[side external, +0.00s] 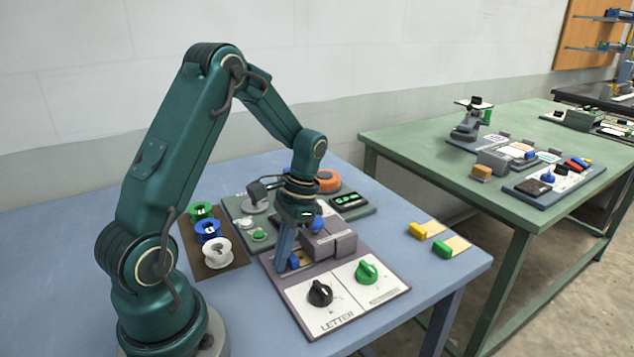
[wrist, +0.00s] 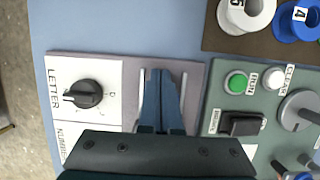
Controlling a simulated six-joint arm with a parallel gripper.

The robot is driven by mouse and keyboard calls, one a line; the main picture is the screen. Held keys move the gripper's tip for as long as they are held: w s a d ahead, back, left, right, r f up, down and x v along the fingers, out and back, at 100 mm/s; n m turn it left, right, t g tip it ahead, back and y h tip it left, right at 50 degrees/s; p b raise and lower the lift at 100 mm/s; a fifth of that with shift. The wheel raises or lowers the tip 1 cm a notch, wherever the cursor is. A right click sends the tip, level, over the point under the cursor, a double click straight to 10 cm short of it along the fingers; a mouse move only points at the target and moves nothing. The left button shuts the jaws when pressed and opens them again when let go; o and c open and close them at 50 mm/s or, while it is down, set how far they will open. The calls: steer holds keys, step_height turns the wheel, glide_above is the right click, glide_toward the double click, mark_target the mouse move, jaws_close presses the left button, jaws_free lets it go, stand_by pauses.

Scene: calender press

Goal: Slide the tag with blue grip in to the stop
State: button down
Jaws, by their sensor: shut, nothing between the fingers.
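The blue grip (side external: 294,260) of the tag shows low at the left of the grey press block (side external: 330,238) on the mauve panel in the side external view. My gripper (side external: 281,269) points down with its fingers shut and empty. Its tips are just left of the blue grip, low over the panel; I cannot tell if they touch it. In the wrist view, my gripper (wrist: 163,73) is between two pale rails (wrist: 182,85) on the panel. The blue grip cannot be made out there, and the tag's plate is hidden.
A black knob (side external: 320,293) and a green knob (side external: 367,270) stand on the panel's front. Tags with yellow (side external: 419,231) and green (side external: 444,250) grips lie to the right. Numbered spools (side external: 217,250) stand left. Behind is a grey-green panel (side external: 365,211) with controls.

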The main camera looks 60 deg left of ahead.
steer(key=shift+w+a+f+t, duration=0.15)
steer(key=shift+w+t, duration=0.1)
steer(key=shift+w, duration=0.2)
steer(key=shift+w+a+f+t, duration=0.1)
steer(key=shift+w+t, duration=0.15)
steer(key=shift+w, duration=0.15)
steer(key=shift+s+r, duration=0.3)
steer(key=shift+r, duration=0.65)
steer(key=shift+s+r, duration=0.35)
steer(key=shift+r, duration=0.65)
steer(key=shift+s+r, duration=0.3)
steer(key=shift+r, duration=0.65)
steer(key=s+d+r+t, duration=0.2)
steer(key=d+r+t, duration=0.2)
steer(key=d, duration=0.2)
steer(key=s+d+r+t, duration=0.3)
steer(key=d+r+t, duration=0.1)
steer(key=d, duration=0.3)
steer(key=shift+d+r, duration=0.3)
steer(key=shift+r, duration=0.35)
